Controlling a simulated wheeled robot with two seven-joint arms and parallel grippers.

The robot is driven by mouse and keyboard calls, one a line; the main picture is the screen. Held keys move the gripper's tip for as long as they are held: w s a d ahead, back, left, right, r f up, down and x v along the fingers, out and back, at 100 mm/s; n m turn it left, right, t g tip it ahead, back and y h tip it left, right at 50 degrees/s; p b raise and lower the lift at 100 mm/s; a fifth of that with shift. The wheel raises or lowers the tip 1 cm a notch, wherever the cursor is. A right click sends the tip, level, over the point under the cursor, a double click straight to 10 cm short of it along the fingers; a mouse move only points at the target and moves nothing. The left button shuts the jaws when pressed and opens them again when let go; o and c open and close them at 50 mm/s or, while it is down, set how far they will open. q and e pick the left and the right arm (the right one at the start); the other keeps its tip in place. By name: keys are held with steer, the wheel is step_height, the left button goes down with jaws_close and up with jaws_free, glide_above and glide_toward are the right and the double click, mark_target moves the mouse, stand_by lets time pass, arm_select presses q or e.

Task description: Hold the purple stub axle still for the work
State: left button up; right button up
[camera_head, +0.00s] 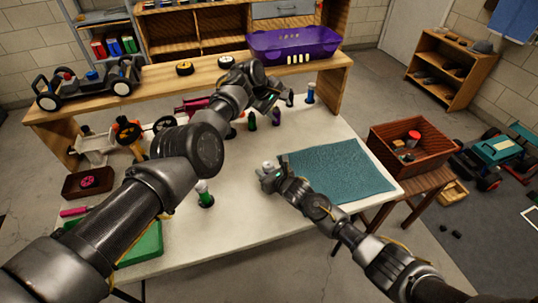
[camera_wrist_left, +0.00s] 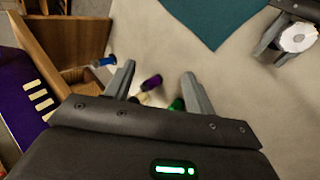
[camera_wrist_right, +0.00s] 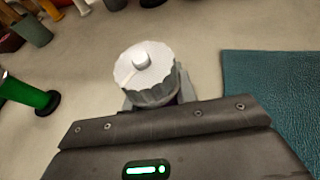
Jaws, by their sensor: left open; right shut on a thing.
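A small purple piece with a pale lower end, likely the purple stub axle (camera_wrist_left: 152,82), shows between the fingers of my left gripper (camera_wrist_left: 159,75) in the left wrist view. The fingers are apart and I see no contact with it. In the head view a purple piece (camera_head: 276,118) stands on the white table near my left gripper (camera_head: 268,98). My right gripper (camera_head: 268,172) is shut on a white ridged round part (camera_wrist_right: 146,75), held by the mat's left edge. This part hides most of the right fingertips.
A teal mat (camera_head: 335,170) lies on the table's right side. Green (camera_wrist_left: 177,104) and blue-topped (camera_wrist_left: 104,62) pieces stand near the purple one. A green-bodied piece (camera_head: 205,199) stands left of my right gripper. A purple bin (camera_head: 293,42) sits on the shelf behind.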

arm_select(q)
steer(key=s+a+f+g+y, duration=0.1)
steer(key=s+a+f+y, duration=0.15)
steer(key=s+f, duration=0.2)
step_height(320, 180, up, 5)
steer(key=g+y, duration=0.3)
glide_above(269, 163)
step_height(269, 163, down, 12)
steer(key=shift+a+f, duration=0.1)
steer(key=c, duration=1)
steer(key=m, duration=0.5)
steer(key=o, duration=1)
